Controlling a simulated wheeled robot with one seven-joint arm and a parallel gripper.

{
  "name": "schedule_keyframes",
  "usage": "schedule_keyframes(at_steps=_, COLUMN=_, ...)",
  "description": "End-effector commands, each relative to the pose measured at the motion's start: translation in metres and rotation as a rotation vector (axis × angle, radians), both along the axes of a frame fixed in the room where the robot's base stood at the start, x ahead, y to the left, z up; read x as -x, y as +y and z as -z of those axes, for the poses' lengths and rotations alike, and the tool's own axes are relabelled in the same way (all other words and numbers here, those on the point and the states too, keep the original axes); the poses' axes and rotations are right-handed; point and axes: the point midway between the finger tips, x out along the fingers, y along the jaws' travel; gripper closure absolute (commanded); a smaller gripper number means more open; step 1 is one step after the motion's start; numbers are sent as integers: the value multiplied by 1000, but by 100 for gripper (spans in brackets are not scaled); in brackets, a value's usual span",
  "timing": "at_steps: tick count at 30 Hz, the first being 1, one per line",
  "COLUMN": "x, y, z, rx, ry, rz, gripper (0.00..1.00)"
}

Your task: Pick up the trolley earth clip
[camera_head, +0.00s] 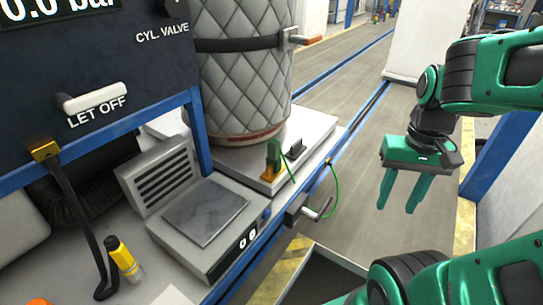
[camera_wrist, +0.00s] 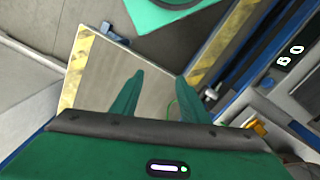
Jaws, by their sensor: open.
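A small green clip (camera_head: 274,153) stands upright on a brass-coloured block (camera_head: 271,173), on the pale platform in front of the quilted cylinder. I take it to be the trolley earth clip. A thin green wire (camera_head: 337,188) hangs in a loop by the blue rail; part of its run is hidden. My gripper (camera_head: 396,210) is open and empty, fingers pointing down, well to the right of the clip and apart from it. In the wrist view, my open fingers (camera_wrist: 160,78) have floor between them. I cannot make out the clip there.
The quilted cylinder (camera_head: 242,70) stands behind the clip, on the pale platform (camera_head: 318,130). A black cable hangs from a brass fitting (camera_head: 45,150).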

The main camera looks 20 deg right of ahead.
Motion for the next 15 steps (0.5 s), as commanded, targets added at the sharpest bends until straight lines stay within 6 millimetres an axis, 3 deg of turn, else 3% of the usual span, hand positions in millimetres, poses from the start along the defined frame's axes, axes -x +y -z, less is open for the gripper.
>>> schedule_keyframes(at_steps=2, x=4, y=1, z=-7, rx=5, ry=-23, rz=-29, gripper=58)
schedule_keyframes(at_steps=5, x=-27, y=8, z=-14, rx=20, ry=-56, rz=-140, gripper=58)
schedule_keyframes(at_steps=10, x=-125, y=44, z=-31, rx=37, ry=-166, rz=-512, gripper=58)
schedule_keyframes(at_steps=15, x=-215, y=102, z=-42, rx=18, ry=-301, rz=-882, gripper=58)
